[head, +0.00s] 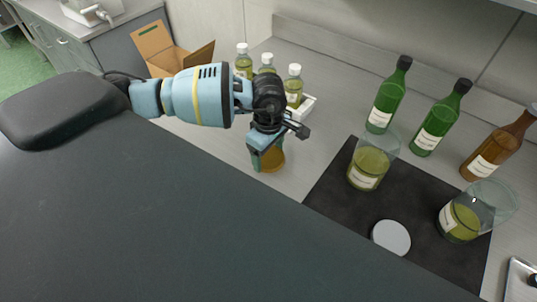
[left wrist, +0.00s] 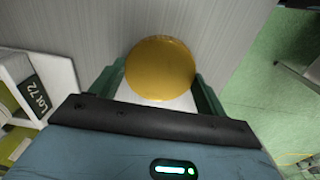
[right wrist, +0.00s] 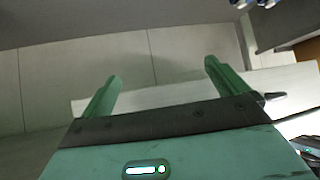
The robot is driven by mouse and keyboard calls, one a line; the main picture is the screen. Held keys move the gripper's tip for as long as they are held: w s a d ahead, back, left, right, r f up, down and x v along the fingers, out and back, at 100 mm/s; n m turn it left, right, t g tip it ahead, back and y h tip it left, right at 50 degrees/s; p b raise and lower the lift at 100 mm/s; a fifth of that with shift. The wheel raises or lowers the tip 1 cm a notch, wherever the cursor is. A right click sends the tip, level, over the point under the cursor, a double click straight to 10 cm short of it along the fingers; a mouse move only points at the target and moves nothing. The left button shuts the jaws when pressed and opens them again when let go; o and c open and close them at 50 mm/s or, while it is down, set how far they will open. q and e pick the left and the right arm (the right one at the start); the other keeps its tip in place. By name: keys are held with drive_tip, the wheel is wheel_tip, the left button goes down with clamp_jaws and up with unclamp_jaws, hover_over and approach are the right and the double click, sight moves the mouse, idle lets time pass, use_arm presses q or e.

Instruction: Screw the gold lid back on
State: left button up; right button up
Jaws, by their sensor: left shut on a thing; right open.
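The gold lid (head: 272,163) is between the fingers of my left gripper (head: 265,152), over the grey counter left of the dark mat. In the left wrist view it shows as a round gold disc (left wrist: 160,69) with a finger on either side. I cannot tell whether it touches the counter. Two glass jars of yellow-green oil stand on the mat, the nearer-left jar (head: 368,168) and the right jar (head: 460,221); both look open. A pale grey lid (head: 391,237) lies flat near the mat's front. My right gripper (right wrist: 162,80) is open and empty.
Two green bottles (head: 388,97) and a brown bottle (head: 497,146) stand behind the dark mat (head: 325,195). Small bottles sit in a white rack (head: 305,107) behind my left gripper. An open cardboard box (head: 155,40) is at the back left. A tablet-like object (head: 520,280) lies front right.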

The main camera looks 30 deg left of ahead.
sight(269, 157)
use_arm(q)
drive_tip(key=shift+r, duration=0.15)
drive_tip(key=shift+r, duration=0.6)
wheel_tip(269, 157, up, 2)
drive_tip(key=shift+d+r, duration=0.1)
drive_tip(key=shift+d, duration=0.05)
drive_tip(key=s+d+r, duration=0.1)
drive_tip(key=s+d, duration=0.9)
drive_tip(key=s, duration=0.2)
drive_tip(key=shift+r+b, duration=0.15)
drive_tip(key=shift+b, duration=0.25)
